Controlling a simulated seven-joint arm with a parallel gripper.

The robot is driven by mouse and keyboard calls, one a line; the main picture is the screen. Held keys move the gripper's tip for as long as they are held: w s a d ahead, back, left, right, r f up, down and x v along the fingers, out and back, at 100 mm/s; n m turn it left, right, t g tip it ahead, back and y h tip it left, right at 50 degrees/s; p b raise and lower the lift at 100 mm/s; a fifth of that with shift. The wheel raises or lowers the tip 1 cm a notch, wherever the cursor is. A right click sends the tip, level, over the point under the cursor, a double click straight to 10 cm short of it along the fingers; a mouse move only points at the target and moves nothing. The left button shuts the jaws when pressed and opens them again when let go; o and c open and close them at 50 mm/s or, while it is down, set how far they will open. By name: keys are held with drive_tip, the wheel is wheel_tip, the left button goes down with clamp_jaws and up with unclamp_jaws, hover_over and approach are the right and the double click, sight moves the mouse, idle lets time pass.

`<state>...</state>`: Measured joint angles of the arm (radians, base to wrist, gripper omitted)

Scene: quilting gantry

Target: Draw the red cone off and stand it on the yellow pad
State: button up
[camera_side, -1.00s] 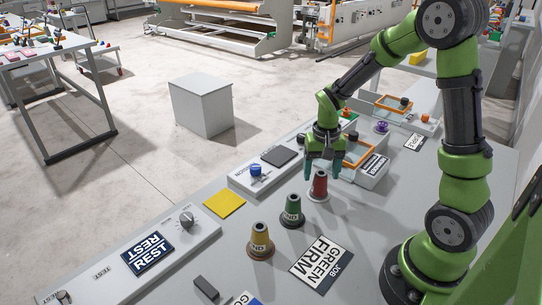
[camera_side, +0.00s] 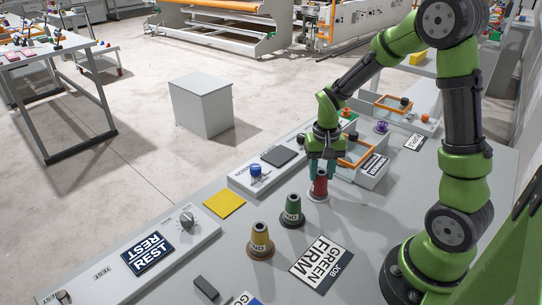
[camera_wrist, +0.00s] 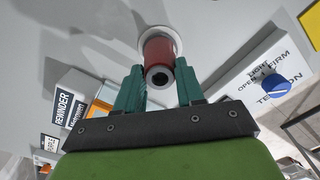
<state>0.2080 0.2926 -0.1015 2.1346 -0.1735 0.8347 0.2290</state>
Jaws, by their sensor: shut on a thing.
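The red cone (camera_side: 319,188) stands upright on a pale round base (camera_side: 318,198) on the grey bench. My gripper (camera_side: 321,172) is above it, pointing down, with its teal fingers shut on the cone's upper part. In the wrist view the red cone (camera_wrist: 157,52) lies between the two fingers of my gripper (camera_wrist: 158,68), its dark top hole toward the camera. The yellow pad (camera_side: 225,204) lies flat and bare on the bench to the left; a yellow corner (camera_wrist: 312,14) shows in the wrist view.
A green cone (camera_side: 292,211) and a tan cone (camera_side: 260,242) stand between the red cone and the front. A raised panel with a blue knob (camera_side: 256,170) is behind the pad. An orange-framed box (camera_side: 358,152) is close to the right of my gripper.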

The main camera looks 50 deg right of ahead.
sight(319, 173)
drive_tip(key=shift+r, duration=3.05)
drive_tip(key=shift+w+a+f, duration=0.1)
drive_tip(key=shift+a+f, duration=0.1)
drive_tip(key=shift+a, duration=0.2)
drive_tip(key=w+a+r, duration=0.2)
drive_tip(key=w+a, duration=0.7)
drive_tip(key=w+a+r, duration=0.2)
drive_tip(key=w+a, duration=0.6)
drive_tip(key=a, duration=0.2)
wheel_tip(319, 173, down, 10)
drive_tip(key=shift+w+d+r, duration=0.15)
drive_tip(key=o, duration=1.2)
drive_tip(key=shift+c, duration=0.2)
